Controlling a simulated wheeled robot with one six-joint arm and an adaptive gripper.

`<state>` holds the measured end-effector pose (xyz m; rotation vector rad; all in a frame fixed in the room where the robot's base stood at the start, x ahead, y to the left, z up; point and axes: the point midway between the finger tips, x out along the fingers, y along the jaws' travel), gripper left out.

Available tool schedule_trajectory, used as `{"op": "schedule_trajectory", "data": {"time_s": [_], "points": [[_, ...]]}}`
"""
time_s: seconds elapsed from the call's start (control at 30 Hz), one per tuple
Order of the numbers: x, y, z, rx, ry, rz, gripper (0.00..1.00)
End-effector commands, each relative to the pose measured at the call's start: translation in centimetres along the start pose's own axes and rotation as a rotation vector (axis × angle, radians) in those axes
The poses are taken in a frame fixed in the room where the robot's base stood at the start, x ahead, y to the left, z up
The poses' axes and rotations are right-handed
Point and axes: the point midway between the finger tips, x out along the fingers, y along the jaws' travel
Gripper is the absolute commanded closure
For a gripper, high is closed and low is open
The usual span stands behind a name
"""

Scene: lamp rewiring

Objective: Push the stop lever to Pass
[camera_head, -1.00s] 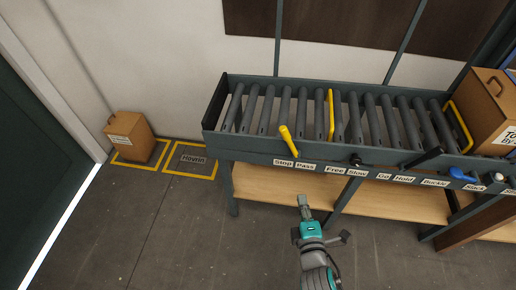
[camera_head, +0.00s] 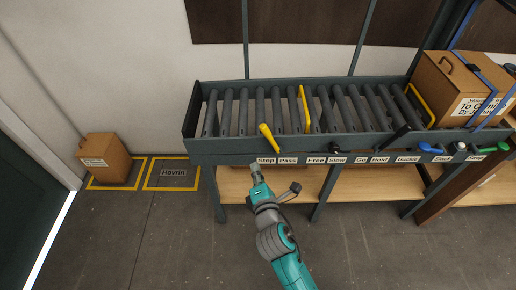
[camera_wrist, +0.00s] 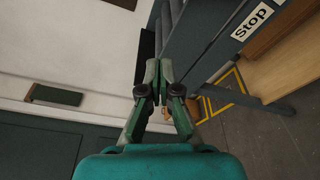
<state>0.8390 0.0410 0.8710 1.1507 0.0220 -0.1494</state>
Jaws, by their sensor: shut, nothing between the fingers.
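The yellow stop lever (camera_head: 269,140) stands on the front rail of the roller conveyor (camera_head: 210,160), tilted with its knob up and to the left. Below it on the rail are the labels Stop (camera_head: 266,161) and Pass (camera_head: 288,161); the lever is over the Stop side. My gripper (camera_head: 255,168) is shut and empty, just below and left of the lever, apart from it in the head view. In the wrist view my closed fingers (camera_wrist: 153,70) point along the conveyor's end, with the Stop label (camera_wrist: 252,22) at upper right. The lever does not show in the wrist view.
A yellow bar (camera_head: 304,108) crosses the rollers. More levers, one blue (camera_head: 428,148) and one green (camera_head: 502,146), line the rail to the right. A strapped box (camera_head: 460,85) sits at the right end. Another box (camera_head: 106,160) stands on the floor at left, beside an empty marked square (camera_head: 174,174).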

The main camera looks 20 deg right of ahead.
Motion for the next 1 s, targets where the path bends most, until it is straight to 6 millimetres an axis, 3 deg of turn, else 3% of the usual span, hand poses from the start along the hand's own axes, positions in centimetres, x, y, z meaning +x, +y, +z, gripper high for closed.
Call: {"op": "schedule_trajectory", "data": {"time_s": [0.17,0.6,1.0], "points": [[1.9,0.1,0.1,0.002,-0.002,0.0,1.0],[9.9,0.1,0.1,0.002,-0.001,0.0,1.0],[10.7,0.0,3.7,0.002,-0.001,0.0,1.0]]}}
